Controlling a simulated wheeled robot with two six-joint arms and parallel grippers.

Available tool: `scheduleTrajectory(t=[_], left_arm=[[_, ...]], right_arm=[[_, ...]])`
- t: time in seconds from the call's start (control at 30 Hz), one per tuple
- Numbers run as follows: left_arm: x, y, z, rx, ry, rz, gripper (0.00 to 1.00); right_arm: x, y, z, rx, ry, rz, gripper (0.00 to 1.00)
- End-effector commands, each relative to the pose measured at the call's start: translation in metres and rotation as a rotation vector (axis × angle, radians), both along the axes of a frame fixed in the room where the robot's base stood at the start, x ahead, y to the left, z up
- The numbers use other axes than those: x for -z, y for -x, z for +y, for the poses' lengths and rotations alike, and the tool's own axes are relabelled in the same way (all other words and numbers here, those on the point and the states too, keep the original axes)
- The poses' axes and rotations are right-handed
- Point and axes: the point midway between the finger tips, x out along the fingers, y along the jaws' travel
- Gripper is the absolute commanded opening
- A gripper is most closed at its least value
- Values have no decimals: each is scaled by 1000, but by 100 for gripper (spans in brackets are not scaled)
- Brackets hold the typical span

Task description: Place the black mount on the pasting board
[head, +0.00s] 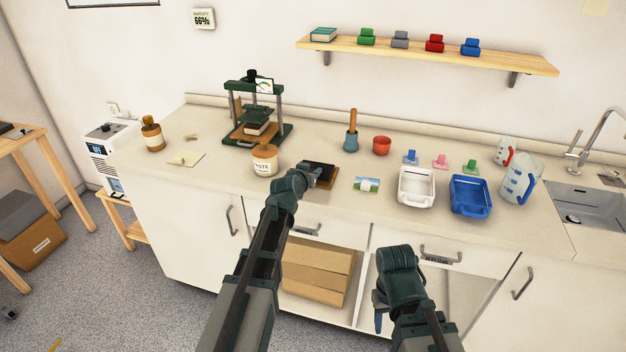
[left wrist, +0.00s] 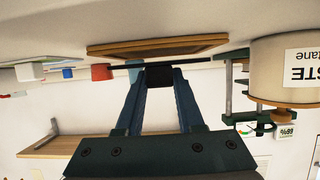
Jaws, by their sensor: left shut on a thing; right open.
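The black mount (head: 322,170) is a thin dark panel, seen edge-on in the left wrist view (left wrist: 122,66). My left gripper (head: 312,176) is shut on its near edge; its fingertips also show in the left wrist view (left wrist: 159,74). The brown pasting board (head: 334,184) lies on the counter directly under the mount. In the upside-down left wrist view, the board (left wrist: 155,47) and mount appear close, with a narrow gap between them. My right gripper (head: 379,312) is open in front of the cabinets, away from the mount; its fingertips are partly hidden.
A press (head: 257,115) stands behind. The counter's front left is clear.

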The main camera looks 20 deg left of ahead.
Motion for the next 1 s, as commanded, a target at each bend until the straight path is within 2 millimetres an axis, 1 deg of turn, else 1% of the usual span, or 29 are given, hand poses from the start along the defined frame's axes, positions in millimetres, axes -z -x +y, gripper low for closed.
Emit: scheduleTrajectory(t=[0.03, 0.07, 0.33, 0.5, 0.53, 0.67, 0.7, 1.0], left_arm=[[12, 0, 1, -1, 0, 0, 0], [14, 0, 2, -1, 0, 0, 0], [13, 0, 2, 0, 0, 0, 0], [18, 0, 2, 0, 1, 0, 0], [16, 0, 2, 0, 0, 0, 42], [16, 0, 2, 0, 0, 0, 66], [16, 0, 2, 0, 0, 0, 67], [15, 0, 2, 0, 1, 0, 67]], right_arm=[[12, 0, 0, 0, 0, 0, 50], [14, 0, 0, 0, 0, 0, 50], [13, 0, 0, 0, 0, 0, 50], [18, 0, 0, 0, 0, 0, 50], [16, 0, 0, 0, 0, 0, 50], [15, 0, 0, 0, 0, 0, 50], [15, 0, 0, 0, 0, 0, 50], [15, 0, 0, 0, 0, 0, 50]])
